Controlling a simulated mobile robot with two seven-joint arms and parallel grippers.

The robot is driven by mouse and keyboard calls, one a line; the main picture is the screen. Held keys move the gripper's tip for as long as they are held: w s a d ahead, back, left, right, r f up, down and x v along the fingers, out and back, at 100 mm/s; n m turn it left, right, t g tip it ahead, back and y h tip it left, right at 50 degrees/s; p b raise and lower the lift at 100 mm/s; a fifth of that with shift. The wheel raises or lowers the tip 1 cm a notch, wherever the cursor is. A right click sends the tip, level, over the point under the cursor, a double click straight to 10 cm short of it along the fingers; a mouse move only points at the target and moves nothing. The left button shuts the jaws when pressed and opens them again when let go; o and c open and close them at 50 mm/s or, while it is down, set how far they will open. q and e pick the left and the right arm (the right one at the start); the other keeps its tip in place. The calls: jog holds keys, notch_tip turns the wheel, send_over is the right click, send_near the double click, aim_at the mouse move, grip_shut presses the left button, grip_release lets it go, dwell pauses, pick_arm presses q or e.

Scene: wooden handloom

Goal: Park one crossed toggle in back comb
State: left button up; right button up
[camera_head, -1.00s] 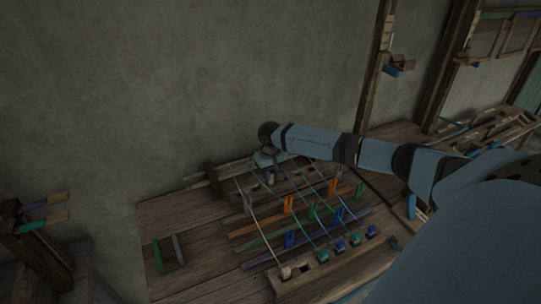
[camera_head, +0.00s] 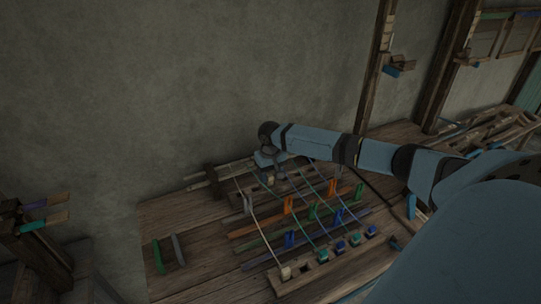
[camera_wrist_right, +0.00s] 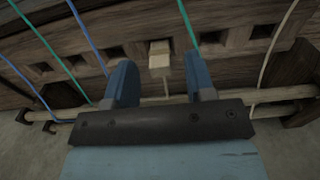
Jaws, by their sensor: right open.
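A pale wooden toggle (camera_wrist_right: 160,58) stands at the back comb (camera_wrist_right: 237,40), in line with one of its square slots. It lies between the two fingers of my right gripper (camera_wrist_right: 162,84), which is open and apart from it on both sides. In the head view my right gripper (camera_head: 268,160) is over the comb at the back of the loom. A cream thread (camera_head: 262,232) runs in a bent line to a cream toggle (camera_head: 285,272) in the front rail. Blue and green threads cross the bed. How deep the pale toggle sits is unclear. My left gripper is out of view.
Orange, green and blue upright pegs (camera_head: 288,204) stand on coloured bars. Teal and blue toggles (camera_head: 340,246) sit along the front rail. Green and grey pieces (camera_head: 168,252) lie on the bare boards at left. A wooden post with coloured pegs (camera_head: 45,212) is farther left.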

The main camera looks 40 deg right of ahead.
notch_tip(320, 180, up, 13)
jog(key=shift+f, duration=0.15)
